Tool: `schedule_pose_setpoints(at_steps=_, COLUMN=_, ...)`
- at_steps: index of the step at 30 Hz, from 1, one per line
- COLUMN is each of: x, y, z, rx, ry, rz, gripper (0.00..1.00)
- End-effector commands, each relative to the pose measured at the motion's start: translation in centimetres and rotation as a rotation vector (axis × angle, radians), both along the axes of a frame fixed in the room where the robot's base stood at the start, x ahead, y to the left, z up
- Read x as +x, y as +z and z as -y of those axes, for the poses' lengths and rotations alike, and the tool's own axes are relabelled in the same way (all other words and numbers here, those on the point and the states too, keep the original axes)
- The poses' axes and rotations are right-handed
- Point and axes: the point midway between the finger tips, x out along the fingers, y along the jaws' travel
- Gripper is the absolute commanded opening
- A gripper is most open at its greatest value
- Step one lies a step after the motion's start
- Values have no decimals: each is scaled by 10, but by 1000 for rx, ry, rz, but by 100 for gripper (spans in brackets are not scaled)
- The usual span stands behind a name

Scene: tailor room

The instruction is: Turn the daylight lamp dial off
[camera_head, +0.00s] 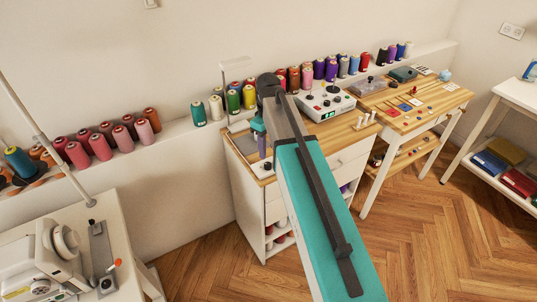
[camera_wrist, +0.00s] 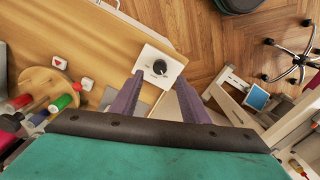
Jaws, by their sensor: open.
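The dial is a round black knob (camera_wrist: 160,67) with a light mark on a square white plate (camera_wrist: 149,59), at the top middle of the wrist view. In the head view the dial (camera_head: 267,166) shows as a small dark knob at the front of the wooden cabinet top (camera_head: 240,143). My gripper (camera_wrist: 160,78) is open, its two purple fingers either side of the dial in the picture, with nothing between them. Whether they touch it cannot be told. In the head view my gripper (camera_head: 262,150) points down just above the dial. I cannot make out the lamp for certain.
A white control box (camera_head: 325,103) with knobs stands on the cabinet to the right. A sewing machine (camera_head: 50,262) is at lower left. Wooden floor (camera_head: 430,230) is open at right.

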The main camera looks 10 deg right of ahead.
Motion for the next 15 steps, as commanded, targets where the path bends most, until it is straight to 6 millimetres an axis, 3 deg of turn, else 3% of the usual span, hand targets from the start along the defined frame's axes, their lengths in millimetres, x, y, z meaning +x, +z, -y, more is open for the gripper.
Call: schedule_pose_setpoints(at_steps=15, x=1, y=53, z=0, rx=0, ry=0, rz=1, gripper=42)
